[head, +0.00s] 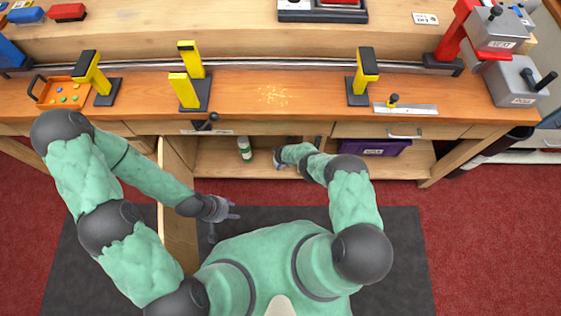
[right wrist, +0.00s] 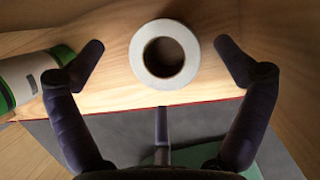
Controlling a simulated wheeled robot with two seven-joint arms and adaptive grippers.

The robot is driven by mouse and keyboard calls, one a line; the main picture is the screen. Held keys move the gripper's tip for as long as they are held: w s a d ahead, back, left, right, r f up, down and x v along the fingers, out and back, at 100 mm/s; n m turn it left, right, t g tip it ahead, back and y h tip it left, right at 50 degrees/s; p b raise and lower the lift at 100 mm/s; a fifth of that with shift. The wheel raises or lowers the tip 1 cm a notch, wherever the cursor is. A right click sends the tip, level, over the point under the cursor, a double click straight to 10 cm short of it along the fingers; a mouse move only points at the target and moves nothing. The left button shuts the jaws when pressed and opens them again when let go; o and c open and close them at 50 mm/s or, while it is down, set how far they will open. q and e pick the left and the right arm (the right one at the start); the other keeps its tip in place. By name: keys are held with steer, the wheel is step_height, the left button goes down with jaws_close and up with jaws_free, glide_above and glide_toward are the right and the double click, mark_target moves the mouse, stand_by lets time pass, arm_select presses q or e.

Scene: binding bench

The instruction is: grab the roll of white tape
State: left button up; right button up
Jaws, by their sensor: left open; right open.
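The roll of white tape (right wrist: 165,27) shows in the right wrist view as a white ring around a dark hole, on the pale wood of the shelf. My right gripper (right wrist: 160,46) is open, with one finger on each side of the roll and a visible gap to both. In the head view my right gripper (head: 279,158) is low at the bench's under-shelf, and I cannot make out the roll there. My left gripper (head: 222,208) is open and empty in front of the bench, beside a wooden panel.
A green and white bottle (head: 245,150) stands on the shelf, left of my right gripper; it also shows in the right wrist view (right wrist: 22,80). A purple bin (head: 374,150) is further right. The wooden panel (head: 178,215) juts out on the left. The benchtop (head: 300,110) overhangs the shelf.

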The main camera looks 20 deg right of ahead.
steer(key=b+x, duration=0.1)
steer(key=x, duration=0.1)
steer(key=shift+s+d+f+b, duration=0.1)
steer(key=shift+s+f+b, duration=0.05)
steer(key=shift+f+b, duration=0.25)
steer(key=shift+b+x, duration=0.7)
steer(key=shift+x, duration=0.1)
steer(key=shift+r, duration=0.1)
steer(key=c, duration=1.1)
